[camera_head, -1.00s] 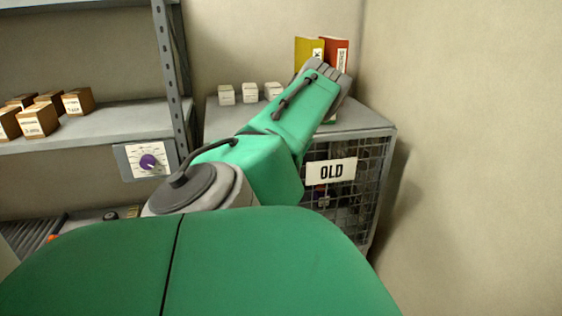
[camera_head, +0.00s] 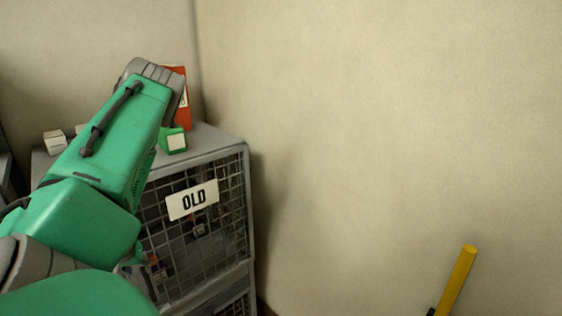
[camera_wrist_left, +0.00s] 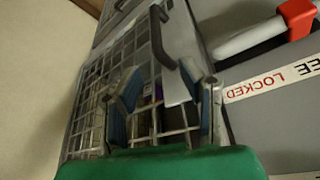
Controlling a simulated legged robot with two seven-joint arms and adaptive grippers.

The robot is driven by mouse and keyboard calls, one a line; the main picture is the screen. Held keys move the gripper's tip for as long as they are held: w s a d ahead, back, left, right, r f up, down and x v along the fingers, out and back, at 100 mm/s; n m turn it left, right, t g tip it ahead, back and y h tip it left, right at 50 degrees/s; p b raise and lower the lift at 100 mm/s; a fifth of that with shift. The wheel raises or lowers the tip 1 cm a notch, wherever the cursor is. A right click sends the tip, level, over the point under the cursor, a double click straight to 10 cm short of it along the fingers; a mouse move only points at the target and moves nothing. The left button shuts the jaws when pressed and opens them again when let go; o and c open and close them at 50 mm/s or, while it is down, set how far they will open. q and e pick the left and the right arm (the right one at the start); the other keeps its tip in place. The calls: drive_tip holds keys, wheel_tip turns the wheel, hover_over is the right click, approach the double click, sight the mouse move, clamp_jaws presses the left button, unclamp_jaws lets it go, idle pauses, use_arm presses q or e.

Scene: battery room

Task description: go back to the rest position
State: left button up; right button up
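My left arm (camera_head: 100,145) comes in from the left in the head view, in front of the grey cage cabinet (camera_head: 247,205) with the OLD sign (camera_head: 193,200). The arm hides much of the cabinet's left side and top. In the left wrist view my left gripper (camera_wrist_left: 164,100) shows two blue-padded fingers spread apart with nothing held between them. Behind them are the wire mesh (camera_wrist_left: 90,110) and a dark handle (camera_wrist_left: 160,38). My right gripper is not in view.
On the cabinet top are a red binder (camera_head: 182,105), a green box (camera_head: 173,140) and small white blocks (camera_head: 55,141). A yellow bar (camera_head: 457,280) rises at lower right. A red-ended lever (camera_wrist_left: 298,18) and a LOCKED label (camera_wrist_left: 285,80) show in the wrist view.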

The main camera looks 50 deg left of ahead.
use_arm(q)
drive_tip(key=w+d+f+m+t+h+b, duration=0.1)
drive_tip(key=w+d+f+m+b, duration=0.3)
drive_tip(key=w+d, duration=0.5)
drive_tip(key=w+d+f+m+h+b, duration=0.15)
drive_tip(key=w+d+f+b, duration=0.25)
drive_tip(key=w+d+f, duration=0.45)
use_arm(e)
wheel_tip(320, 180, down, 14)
drive_tip(key=b, duration=0.6)
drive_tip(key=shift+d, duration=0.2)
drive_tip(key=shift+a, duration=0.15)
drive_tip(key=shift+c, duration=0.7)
use_arm(q)
drive_tip(key=s+d+f+m, duration=0.2)
drive_tip(key=s+d, duration=0.1)
drive_tip(key=d, duration=0.6)
drive_tip(key=s+d+f+m+g+h, duration=0.1)
drive_tip(key=s+d+f+m, duration=0.1)
drive_tip(key=d, duration=0.7)
drive_tip(key=s+d+f+m+g, duration=0.1)
drive_tip(key=s+d+f+m, duration=0.2)
drive_tip(key=d, duration=0.6)
drive_tip(key=shift+s+d+m, duration=0.15)
drive_tip(key=shift+s+m, duration=0.4)
drive_tip(key=shift+m, duration=0.1)
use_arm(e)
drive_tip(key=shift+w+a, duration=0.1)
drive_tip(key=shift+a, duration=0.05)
